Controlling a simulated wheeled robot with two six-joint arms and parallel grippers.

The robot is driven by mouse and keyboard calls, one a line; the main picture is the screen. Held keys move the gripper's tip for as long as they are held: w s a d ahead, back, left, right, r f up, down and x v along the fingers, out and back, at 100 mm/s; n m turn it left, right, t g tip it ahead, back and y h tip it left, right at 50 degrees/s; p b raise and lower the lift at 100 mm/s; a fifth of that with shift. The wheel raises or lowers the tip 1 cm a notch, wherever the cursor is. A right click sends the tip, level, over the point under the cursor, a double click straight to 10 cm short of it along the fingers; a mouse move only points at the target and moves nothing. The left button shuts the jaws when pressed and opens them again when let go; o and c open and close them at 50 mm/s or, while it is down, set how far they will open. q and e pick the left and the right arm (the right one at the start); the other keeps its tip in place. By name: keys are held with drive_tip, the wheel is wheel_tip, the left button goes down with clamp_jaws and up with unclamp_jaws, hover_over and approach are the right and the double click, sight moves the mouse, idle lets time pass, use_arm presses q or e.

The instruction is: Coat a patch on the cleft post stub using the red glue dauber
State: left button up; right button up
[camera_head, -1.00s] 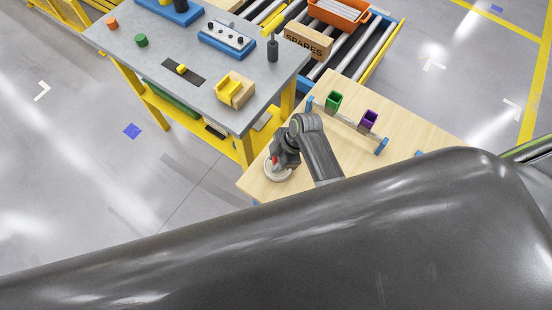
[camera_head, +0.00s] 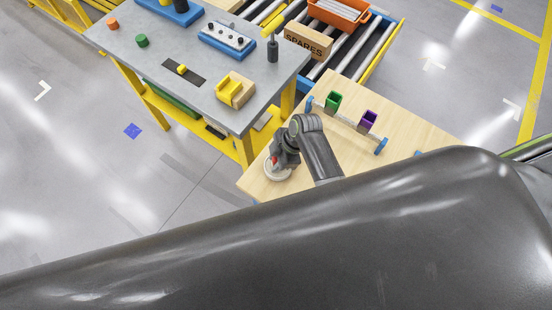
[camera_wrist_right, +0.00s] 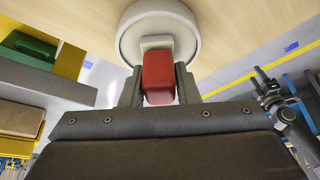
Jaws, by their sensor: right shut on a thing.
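The red glue dauber (camera_wrist_right: 158,78) is between the fingers of my right gripper (camera_wrist_right: 158,92), which is shut on it. A pale neck joins the red part to a round whitish disc (camera_wrist_right: 160,28) beyond the fingertips. In the head view my right gripper (camera_head: 275,160) is at the near left corner of the wooden table, with the disc (camera_head: 278,172) at or just above the top. On the grey workbench, a notched yellow piece (camera_head: 230,91) sits against a wooden block; I cannot tell whether this is the cleft post stub. A dark arm end, probably my left gripper (camera_wrist_right: 264,84), shows small in the wrist view.
The wooden table (camera_head: 400,145) carries a rack with green (camera_head: 333,102) and purple (camera_head: 368,121) holders. The grey workbench (camera_head: 200,100) also bears a dark upright post (camera_head: 272,48) and a blue fixture (camera_head: 228,40). A roller conveyor with an orange bin (camera_head: 338,12) lies behind.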

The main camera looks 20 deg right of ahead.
idle(0.3)
drive_tip(key=shift+r, duration=3.45)
drive_tip(key=shift+s, duration=0.1)
